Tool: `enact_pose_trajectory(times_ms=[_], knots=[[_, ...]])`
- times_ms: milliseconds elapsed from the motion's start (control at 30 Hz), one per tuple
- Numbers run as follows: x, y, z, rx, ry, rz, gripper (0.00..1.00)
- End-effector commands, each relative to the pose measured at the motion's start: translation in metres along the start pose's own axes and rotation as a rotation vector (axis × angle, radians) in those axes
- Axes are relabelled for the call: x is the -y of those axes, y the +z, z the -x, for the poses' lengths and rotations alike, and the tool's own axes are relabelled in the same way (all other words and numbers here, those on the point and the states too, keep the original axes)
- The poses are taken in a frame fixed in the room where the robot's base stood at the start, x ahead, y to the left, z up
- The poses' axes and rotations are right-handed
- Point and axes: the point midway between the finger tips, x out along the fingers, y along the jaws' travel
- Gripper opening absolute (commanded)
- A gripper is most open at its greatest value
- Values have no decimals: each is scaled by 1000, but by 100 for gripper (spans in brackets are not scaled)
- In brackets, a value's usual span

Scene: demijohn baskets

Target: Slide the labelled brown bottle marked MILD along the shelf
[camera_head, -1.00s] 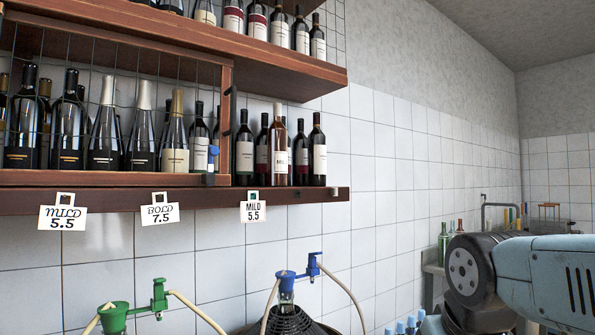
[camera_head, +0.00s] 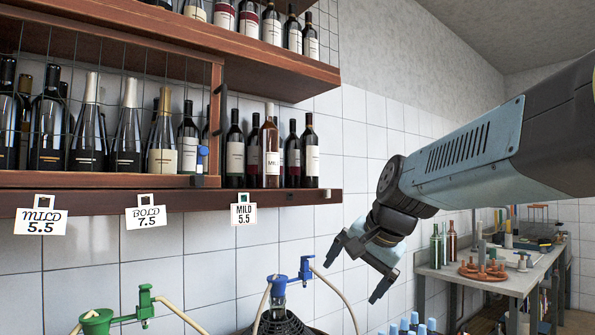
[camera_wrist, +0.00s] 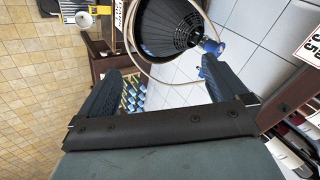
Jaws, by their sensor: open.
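The brown bottle (camera_head: 269,148) with a white label, which seems to start with "MIL", stands upright on the wooden shelf (camera_head: 300,197) in the head view. It is at the front, right of the wire-fronted section, with darker bottles beside and behind it. My gripper (camera_head: 358,272) is open and empty, below and to the right of the bottle, clear of the shelf. In the wrist view my gripper (camera_wrist: 165,75) shows its two fingers apart with nothing between them. The brown bottle cannot be made out in the wrist view.
Price tags hang from the shelf edge, one reading MILD 5.5 (camera_head: 243,210) near the bottle. A dark demijohn basket (camera_head: 282,323) with a blue tap (camera_head: 304,268) and a hose stands below. The wire-fronted section's post (camera_head: 215,120) is left of the bottle. A workbench (camera_head: 490,275) stands at right.

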Motion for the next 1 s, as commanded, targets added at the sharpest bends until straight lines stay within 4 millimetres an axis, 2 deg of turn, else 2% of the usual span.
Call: enact_pose_trajectory(times_ms=[33, 100, 300, 467, 600, 800, 1000], knots=[[24, -13, -6, 17, -38, -81, 100], [55, -29, -12, 45, -96, -202, 100], [142, -77, -28, 161, -259, -552, 100], [203, -119, -39, 297, -379, -838, 100], [249, -162, -45, 445, -477, -1090, 100], [296, -226, -46, 687, -585, -1417, 100], [316, -269, -42, 866, -641, -1612, 100]])
